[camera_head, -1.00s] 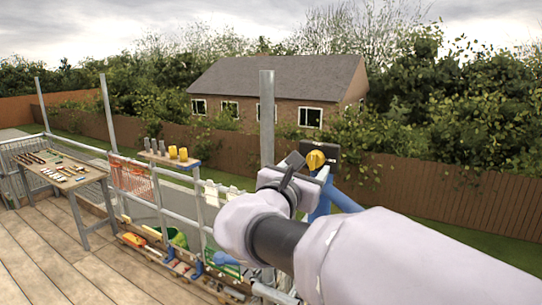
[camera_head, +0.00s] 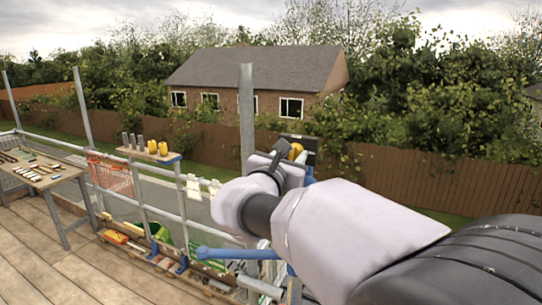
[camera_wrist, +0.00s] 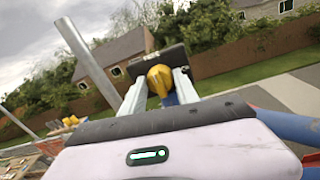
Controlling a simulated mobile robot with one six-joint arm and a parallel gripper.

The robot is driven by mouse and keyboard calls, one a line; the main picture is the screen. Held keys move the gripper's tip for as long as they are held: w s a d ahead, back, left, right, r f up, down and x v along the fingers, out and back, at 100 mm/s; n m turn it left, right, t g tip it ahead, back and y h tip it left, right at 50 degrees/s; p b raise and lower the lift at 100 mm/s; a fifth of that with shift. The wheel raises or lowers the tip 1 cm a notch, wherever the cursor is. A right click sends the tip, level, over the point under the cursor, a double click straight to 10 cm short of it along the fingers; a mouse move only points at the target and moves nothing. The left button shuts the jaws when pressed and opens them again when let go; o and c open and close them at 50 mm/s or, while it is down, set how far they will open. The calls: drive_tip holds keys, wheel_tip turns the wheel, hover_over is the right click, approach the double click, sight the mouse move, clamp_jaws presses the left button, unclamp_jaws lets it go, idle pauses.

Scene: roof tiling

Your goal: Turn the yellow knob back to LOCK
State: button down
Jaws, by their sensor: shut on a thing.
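The yellow knob (camera_wrist: 160,80) sits between the two pale fingers of my gripper (camera_wrist: 159,90) in the wrist view. The fingers are shut on it, one on each side. A dark box or plate (camera_wrist: 152,64) is right behind the knob. In the head view, the knob (camera_head: 296,150) shows only partly, behind the end of my gripper (camera_head: 284,163), with the dark plate (camera_head: 308,143) around it. Blue metalwork shows below the knob. No LOCK marking can be read, so I cannot tell the knob's setting.
A grey upright pole (camera_head: 247,115) stands just left of my gripper. A blue bar (camera_head: 235,254) runs low in front. A small shelf (camera_head: 148,154) with yellow and grey cylinders is on the railing.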

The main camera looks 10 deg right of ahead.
drive_tip(key=shift+f+m+b, duration=0.15)
drive_tip(key=shift+m+b, duration=0.15)
drive_tip(key=shift+b, duration=0.2)
drive_tip(key=m+b, duration=0.1)
drive_tip(key=b, duration=0.1)
drive_tip(key=m+b, duration=0.1)
drive_tip(key=b, duration=0.2)
drive_tip(key=shift+f+m+b, duration=0.3)
drive_tip(key=shift+b, duration=0.05)
drive_tip(key=m+b, duration=0.5)
drive_tip(key=b, duration=0.3)
drive_tip(key=shift+m, duration=0.3)
drive_tip(key=m+h+b, duration=0.1)
drive_tip(key=m+b, duration=0.4)
drive_tip(key=b, duration=0.1)
drive_tip(key=shift+m, duration=0.4)
drive_tip(key=shift+r+m+h+b, duration=0.15)
drive_tip(key=shift+m+h+b, duration=0.25)
drive_tip(key=shift+m+b, duration=1.25)
drive_tip(key=shift+m, duration=0.65)
drive_tip(key=shift+r, duration=0.1)
drive_tip(key=c, duration=0.9)
unclamp_jaws()
